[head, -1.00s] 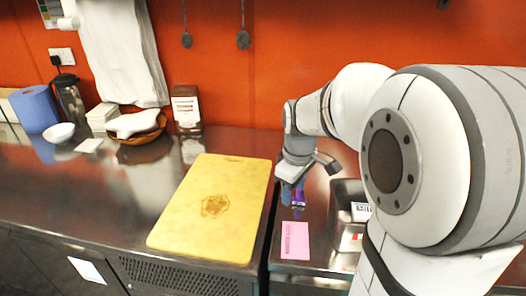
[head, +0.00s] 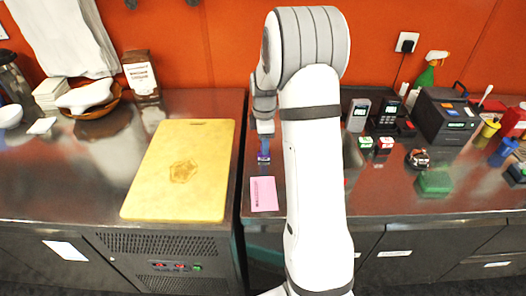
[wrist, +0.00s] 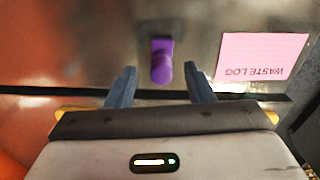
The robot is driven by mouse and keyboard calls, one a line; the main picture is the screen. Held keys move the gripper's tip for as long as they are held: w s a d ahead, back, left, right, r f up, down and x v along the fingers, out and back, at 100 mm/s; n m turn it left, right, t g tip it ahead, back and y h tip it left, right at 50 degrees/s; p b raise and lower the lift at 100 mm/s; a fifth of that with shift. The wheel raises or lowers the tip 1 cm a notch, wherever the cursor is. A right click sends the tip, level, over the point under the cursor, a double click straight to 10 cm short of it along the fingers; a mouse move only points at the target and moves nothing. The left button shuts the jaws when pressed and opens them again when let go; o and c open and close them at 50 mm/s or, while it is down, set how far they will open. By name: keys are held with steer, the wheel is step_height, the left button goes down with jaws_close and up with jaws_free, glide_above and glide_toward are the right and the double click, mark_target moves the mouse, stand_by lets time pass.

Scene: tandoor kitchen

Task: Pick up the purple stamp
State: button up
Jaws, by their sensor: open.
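The purple stamp (wrist: 161,60) stands on the dark metal counter in the wrist view, its rounded handle towards my gripper. My gripper (wrist: 160,80) is open, with one blue-grey finger to each side of the stamp in the picture. The fingers do not visibly touch it, and I cannot tell the exact height gap. In the head view my gripper (head: 264,150) points down at the counter just behind a pink card, and the stamp is mostly hidden by the fingers there.
The pink "WASTE LOG" card (head: 264,194) lies close by, and also shows in the wrist view (wrist: 262,56). A yellow cutting board (head: 180,170) lies to the left across a counter gap. Card terminals (head: 385,113), a green block (head: 434,183) and a dark printer (head: 445,115) stand right.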

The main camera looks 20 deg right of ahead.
steer(key=shift+f, duration=0.95)
jaws_close()
step_height(320, 180, up, 10)
steer(key=shift+r+b, duration=0.1)
steer(key=shift+b, duration=0.4)
